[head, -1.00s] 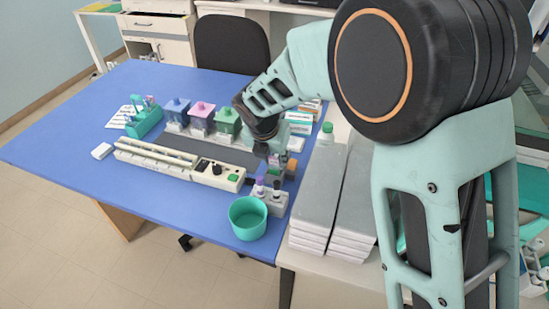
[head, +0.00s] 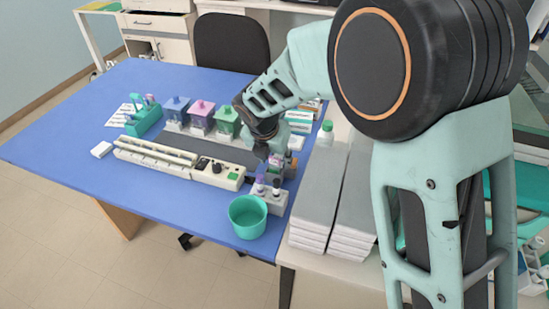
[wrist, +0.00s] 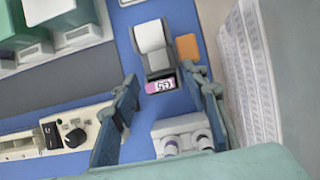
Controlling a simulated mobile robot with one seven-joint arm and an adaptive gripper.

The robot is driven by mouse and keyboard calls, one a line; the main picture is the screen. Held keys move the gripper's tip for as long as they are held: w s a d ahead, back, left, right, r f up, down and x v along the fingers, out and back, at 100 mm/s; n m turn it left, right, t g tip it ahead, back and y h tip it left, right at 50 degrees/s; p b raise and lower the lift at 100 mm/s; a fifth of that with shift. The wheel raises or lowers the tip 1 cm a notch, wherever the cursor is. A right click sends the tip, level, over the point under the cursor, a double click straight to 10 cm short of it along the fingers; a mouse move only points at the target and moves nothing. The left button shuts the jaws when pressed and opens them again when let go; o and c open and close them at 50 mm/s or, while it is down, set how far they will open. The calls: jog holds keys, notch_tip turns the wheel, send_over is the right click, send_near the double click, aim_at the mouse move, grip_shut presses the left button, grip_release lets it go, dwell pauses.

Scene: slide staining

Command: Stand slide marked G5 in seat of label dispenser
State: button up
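In the wrist view, the slide's pink-edged white end, marked G5 (wrist: 161,86), shows at the near end of a dark grey device with a white roll, which looks like the label dispenser (wrist: 157,60). Whether the slide stands in the seat or lies there I cannot tell; its body is hidden. My gripper (wrist: 163,76) has its two blue fingers spread to the left and right of the marked end, with gaps on both sides. In the head view, my gripper (head: 270,157) is over the right part of the blue table, and hides most of the dispenser.
A white block with two capped vials (wrist: 183,135) is close below the fingers. An orange block (wrist: 188,46) is right of the dispenser. A control box with knobs (head: 217,173), a teal cup (head: 247,217), staining jars (head: 201,115) and stacked grey-white trays (head: 318,195) surround the area.

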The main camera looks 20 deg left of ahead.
jog(key=v, duration=1.2)
jog(key=shift+d, duration=0.1)
dwell(0.4)
